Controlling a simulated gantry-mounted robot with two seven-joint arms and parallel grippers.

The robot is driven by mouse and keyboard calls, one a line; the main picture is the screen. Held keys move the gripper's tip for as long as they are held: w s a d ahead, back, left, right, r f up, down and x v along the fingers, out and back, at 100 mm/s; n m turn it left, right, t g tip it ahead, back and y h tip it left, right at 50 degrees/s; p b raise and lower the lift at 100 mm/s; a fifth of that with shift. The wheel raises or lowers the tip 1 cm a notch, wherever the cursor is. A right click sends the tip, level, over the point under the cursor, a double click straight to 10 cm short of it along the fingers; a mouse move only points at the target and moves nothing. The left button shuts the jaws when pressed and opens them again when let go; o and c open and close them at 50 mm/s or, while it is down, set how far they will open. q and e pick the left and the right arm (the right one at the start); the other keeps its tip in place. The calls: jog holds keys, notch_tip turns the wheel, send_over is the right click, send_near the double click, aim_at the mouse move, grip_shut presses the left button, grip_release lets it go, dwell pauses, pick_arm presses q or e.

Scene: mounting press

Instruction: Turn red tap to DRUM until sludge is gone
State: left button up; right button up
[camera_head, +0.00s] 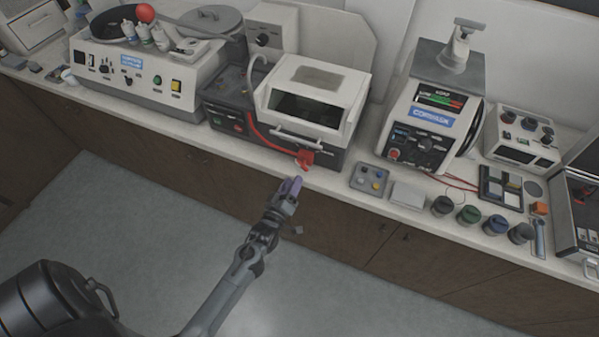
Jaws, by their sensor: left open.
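The red tap (304,158) sits at the front right lower corner of a black and white machine (312,92) with a hinged white hood. A red line runs along the machine's front to the tap. My left gripper (292,186) is open, just below and in front of the tap, apart from it in the picture. Its fingertips look purple and point up toward the tap. The drum label and any sludge cannot be made out. My right gripper is not in view.
A polishing machine (150,75) stands to the left on the bench. The floor before the bench is clear.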

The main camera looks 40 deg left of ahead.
aim_at(301, 167)
pick_arm(q)
jog(key=b+x, duration=0.2)
jog(key=x, duration=0.3)
jog(key=shift+w+f, duration=0.1)
jog(key=shift+f, duration=0.05)
jog(key=shift+w+a+b, duration=0.25)
jog(key=shift+w+b, duration=0.25)
jog(key=shift+w, duration=0.1)
grip_shut()
